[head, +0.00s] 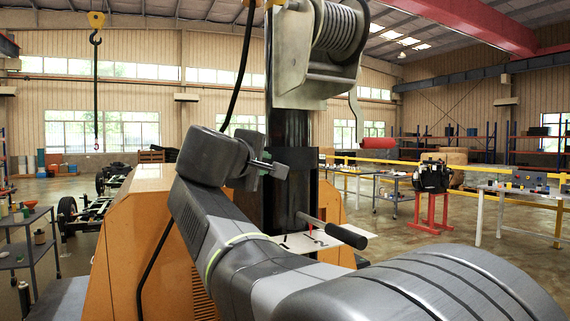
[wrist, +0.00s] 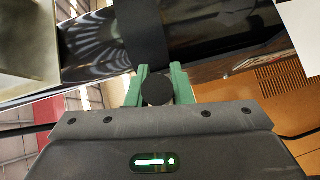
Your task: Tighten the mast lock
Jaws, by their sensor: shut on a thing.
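The dark upright mast (head: 288,125) stands in the middle of the head view, behind my gripper. My gripper (head: 272,168) is at the mast's left side, in front of a dark collar (head: 300,157) around it. In the wrist view its two green fingers (wrist: 158,88) are shut on a round black knob (wrist: 157,90), which I take for the mast lock. The knob is seen end-on, with the dark mast behind it. In the head view the knob is hidden by the gripper, and its threaded part is not visible.
A winch (head: 335,35) with a red-handled crank (head: 378,142) sits high on the mast. Lower down, a lever with a black grip (head: 348,235) sticks out right over a numbered white plate (head: 300,244). The orange housing (head: 130,235) is at left; a black cable hangs beside it.

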